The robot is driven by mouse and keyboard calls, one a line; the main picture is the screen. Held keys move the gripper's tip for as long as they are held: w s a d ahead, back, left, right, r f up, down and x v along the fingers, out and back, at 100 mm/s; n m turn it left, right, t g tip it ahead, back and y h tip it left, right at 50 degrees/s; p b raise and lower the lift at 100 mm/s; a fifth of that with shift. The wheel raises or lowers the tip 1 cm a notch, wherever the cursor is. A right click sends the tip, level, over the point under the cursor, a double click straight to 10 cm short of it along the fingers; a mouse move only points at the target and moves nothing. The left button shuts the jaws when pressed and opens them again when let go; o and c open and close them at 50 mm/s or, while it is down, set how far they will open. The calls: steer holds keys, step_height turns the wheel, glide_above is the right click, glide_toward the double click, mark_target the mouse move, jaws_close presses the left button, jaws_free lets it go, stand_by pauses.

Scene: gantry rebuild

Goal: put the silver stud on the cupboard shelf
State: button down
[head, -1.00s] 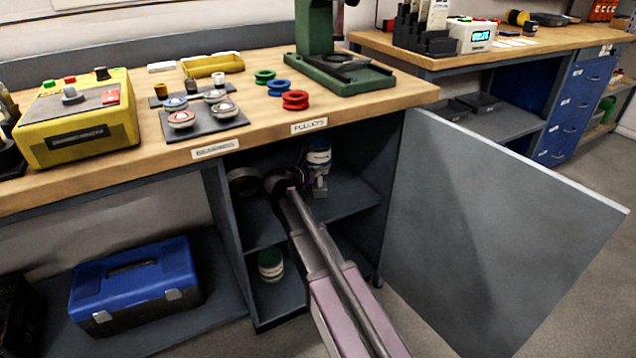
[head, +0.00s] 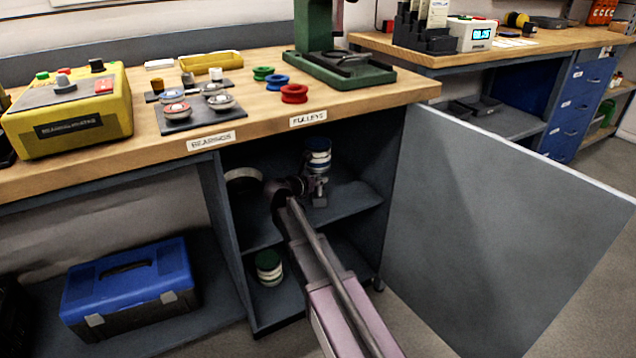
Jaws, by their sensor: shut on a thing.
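My gripper (head: 312,188) is inside the open cupboard, over its upper shelf (head: 350,205). My wrist and arm hide part of it, and the fingers are small and dark. It is shut on a small grey piece (head: 319,198) that looks like the silver stud. I cannot tell whether this piece touches the shelf. A blue and white round thing (head: 318,152) shows just above and behind the gripper. A pale ring-shaped thing (head: 243,178) is at the left of the same shelf.
The cupboard door (head: 500,230) stands wide open on the right. A green and white round stack (head: 268,266) is on the lower level. The worktop (head: 265,125) above holds bearings, pulleys and a yellow box (head: 70,125). A blue toolbox (head: 130,278) is at the lower left.

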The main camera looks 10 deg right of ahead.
steer(key=shift+f, duration=0.15)
steer(key=c, duration=0.6)
jaws_free()
steer(key=shift+r, duration=0.25)
steer(key=p+v, duration=0.2)
steer(key=v, duration=0.5)
steer(key=shift+s+a, duration=0.2)
